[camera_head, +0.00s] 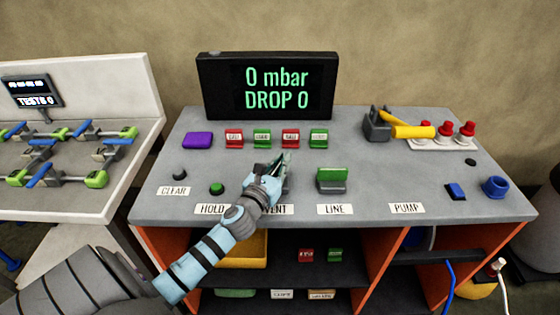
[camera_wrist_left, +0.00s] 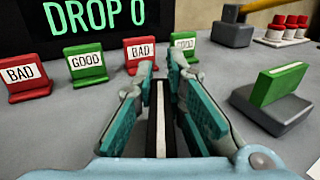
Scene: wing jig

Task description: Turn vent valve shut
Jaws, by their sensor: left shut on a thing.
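My left gripper (camera_head: 279,163) is at the vent valve (camera_head: 288,183), above the VENT label (camera_head: 277,209) on the grey console. In the left wrist view its teal-padded fingers (camera_wrist_left: 160,72) are shut on the valve's dark handle (camera_wrist_left: 159,122), one finger on each side. A white stripe runs along the handle's top, pointing away from the wrist. The gripper hides most of the valve in the head view. The line valve (camera_head: 332,178) stands to the right with a green handle, set crosswise to the vent handle in the left wrist view. My right gripper is not in view.
The display (camera_head: 265,86) reads 0 mbar and DROP 0. Red and green GOOD/BAD tags (camera_head: 262,138) stand behind the gripper. A yellow-handled lever (camera_head: 405,131) and red-topped pegs (camera_head: 446,130) are at the right. A green button (camera_head: 217,188) is left of the gripper.

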